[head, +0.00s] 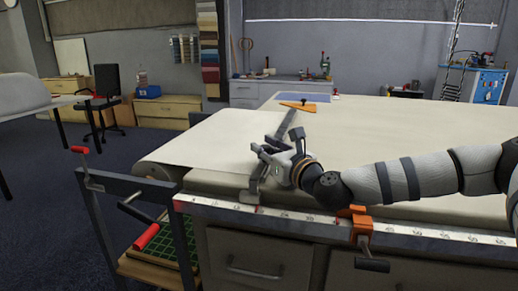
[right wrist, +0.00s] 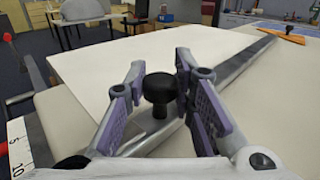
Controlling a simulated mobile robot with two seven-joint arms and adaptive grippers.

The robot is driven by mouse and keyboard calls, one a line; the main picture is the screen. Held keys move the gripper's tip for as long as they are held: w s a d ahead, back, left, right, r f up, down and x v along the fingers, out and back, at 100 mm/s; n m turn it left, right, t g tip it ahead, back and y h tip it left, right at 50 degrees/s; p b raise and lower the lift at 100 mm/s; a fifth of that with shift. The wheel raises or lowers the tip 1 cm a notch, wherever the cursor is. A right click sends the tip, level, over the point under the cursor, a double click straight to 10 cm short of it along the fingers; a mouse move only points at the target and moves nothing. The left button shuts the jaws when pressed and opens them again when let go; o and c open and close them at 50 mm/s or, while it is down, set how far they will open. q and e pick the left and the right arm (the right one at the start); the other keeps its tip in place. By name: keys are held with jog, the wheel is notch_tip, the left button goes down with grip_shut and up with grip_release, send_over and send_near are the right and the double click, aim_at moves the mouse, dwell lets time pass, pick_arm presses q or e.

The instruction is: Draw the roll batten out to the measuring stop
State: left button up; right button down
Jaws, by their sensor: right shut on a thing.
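The roll batten (head: 286,126) is a long grey metal bar lying across pale cloth on the table. In the right wrist view the batten (right wrist: 245,62) runs away to the upper right, with a black knob (right wrist: 160,87) at its near end. My right gripper (head: 266,172) is at this near end, by the table's front edge. Its fingers (right wrist: 160,80) are shut on the knob, one on each side. The orange clamp (head: 360,222) on the front ruler looks like the measuring stop, right of the gripper. My left gripper is not in view.
A white ruler strip (head: 300,218) runs along the table front. The cloth roll (head: 160,168) hangs at the left end beside a dark frame with red handles (head: 120,186). An orange wedge (head: 298,107) lies near the batten's far end. The right tabletop (head: 400,130) is clear.

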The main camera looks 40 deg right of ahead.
jog(key=shift+s+d, duration=0.45)
jog(key=shift+s, duration=0.1)
jog(key=shift+a+f, duration=0.1)
jog(key=c, duration=1.4)
grip_release()
jog(key=shift+w, duration=0.1)
jog(key=shift+o, duration=0.2)
notch_tip(320, 180, up, 10)
jog(key=shift+r, duration=0.1)
jog(key=shift+c, duration=0.2)
